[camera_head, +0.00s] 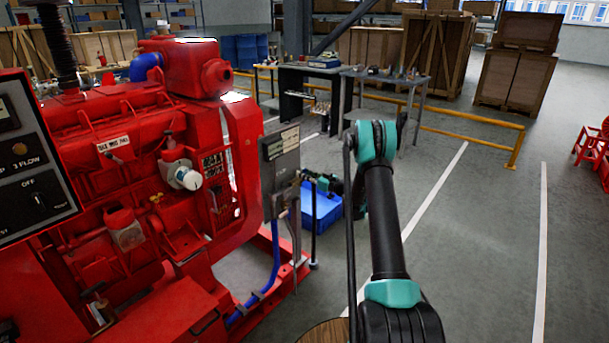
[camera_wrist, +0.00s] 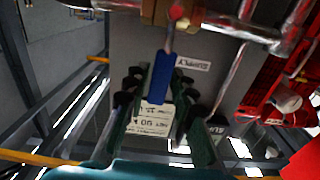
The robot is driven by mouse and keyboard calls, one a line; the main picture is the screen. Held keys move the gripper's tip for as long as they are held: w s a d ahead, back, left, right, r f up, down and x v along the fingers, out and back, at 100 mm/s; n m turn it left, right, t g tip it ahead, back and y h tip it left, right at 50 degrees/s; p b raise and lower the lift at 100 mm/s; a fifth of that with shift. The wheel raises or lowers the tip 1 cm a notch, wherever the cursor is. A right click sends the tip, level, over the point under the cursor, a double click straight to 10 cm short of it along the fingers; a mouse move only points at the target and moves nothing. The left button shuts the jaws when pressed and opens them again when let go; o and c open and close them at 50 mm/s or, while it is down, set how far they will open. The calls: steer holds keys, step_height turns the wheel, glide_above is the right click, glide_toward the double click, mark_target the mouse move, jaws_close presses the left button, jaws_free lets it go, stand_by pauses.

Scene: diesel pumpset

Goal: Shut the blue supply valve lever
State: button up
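The blue supply valve lever (camera_wrist: 161,77) shows in the wrist view, hanging from a valve fitting at the top of the picture beside an upside-down SUPPLY label (camera_wrist: 192,62). My gripper (camera_wrist: 158,80) is open, with one green finger on each side of the lever and a visible gap to each. The lever appears to lie between the fingers; whether either touches it I cannot tell. In the head view my gripper (camera_head: 327,183) is small, beside the grey panel (camera_head: 281,157) at the red pumpset's right end. The lever cannot be made out there.
The red pumpset (camera_head: 150,150) fills the left. A blue hose (camera_head: 271,275) runs below the panel, and a blue crate (camera_head: 322,212) sits on the floor behind my gripper. A yellow rail (camera_head: 460,131) and workbenches stand behind; open floor lies to the right.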

steer(key=shift+o, duration=0.8)
steer(key=v, duration=1.2)
stand_by(0.5)
